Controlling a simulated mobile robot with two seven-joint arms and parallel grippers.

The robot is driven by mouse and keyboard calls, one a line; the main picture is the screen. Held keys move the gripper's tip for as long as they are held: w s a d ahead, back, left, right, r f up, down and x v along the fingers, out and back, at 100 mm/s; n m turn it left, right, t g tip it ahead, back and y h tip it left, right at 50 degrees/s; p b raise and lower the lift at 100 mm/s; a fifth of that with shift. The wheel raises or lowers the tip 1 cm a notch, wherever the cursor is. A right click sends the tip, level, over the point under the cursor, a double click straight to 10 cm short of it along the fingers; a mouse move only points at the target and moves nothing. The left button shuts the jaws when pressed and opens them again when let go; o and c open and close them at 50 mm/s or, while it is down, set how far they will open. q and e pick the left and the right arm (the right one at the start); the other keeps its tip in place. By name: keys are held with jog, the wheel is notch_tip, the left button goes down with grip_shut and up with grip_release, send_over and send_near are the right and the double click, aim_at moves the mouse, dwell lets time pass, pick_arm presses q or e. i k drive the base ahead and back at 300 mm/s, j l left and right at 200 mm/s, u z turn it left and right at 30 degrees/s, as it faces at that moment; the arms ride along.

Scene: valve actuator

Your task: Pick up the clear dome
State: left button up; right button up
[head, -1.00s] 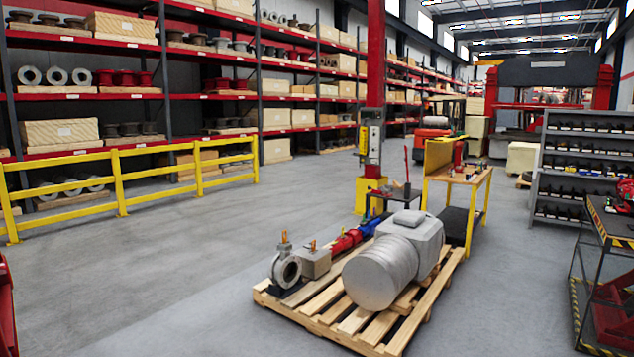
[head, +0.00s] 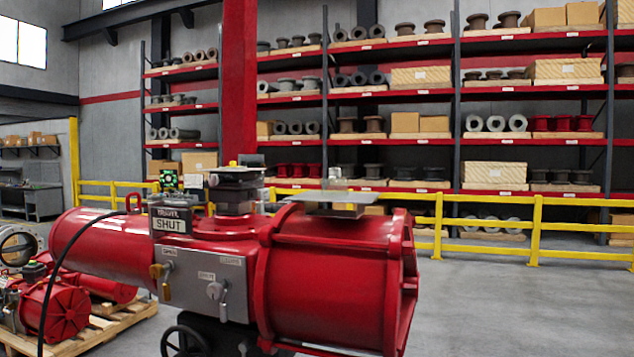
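A small clear or pale piece (head: 336,183), which may be the clear dome, sits on a flat grey plate (head: 338,197) on top of the large red actuator (head: 330,275). It is too small to make out its shape surely. Left of it, a dark stacked housing with a pale yellowish top (head: 236,178) stands on the actuator's middle. A grey panel (head: 205,280) with a "SHUT" label above it is on the actuator's near side. Neither of my grippers is in view.
A pallet (head: 90,330) with red actuators stands at the lower left. A yellow rail (head: 437,225) runs behind, before shelves of boxes and flanges. A black hose (head: 62,265) hangs at the actuator's left. The floor at right (head: 530,305) is clear.

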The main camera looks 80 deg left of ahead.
aim_at(335, 185)
jog(key=u, duration=1.8)
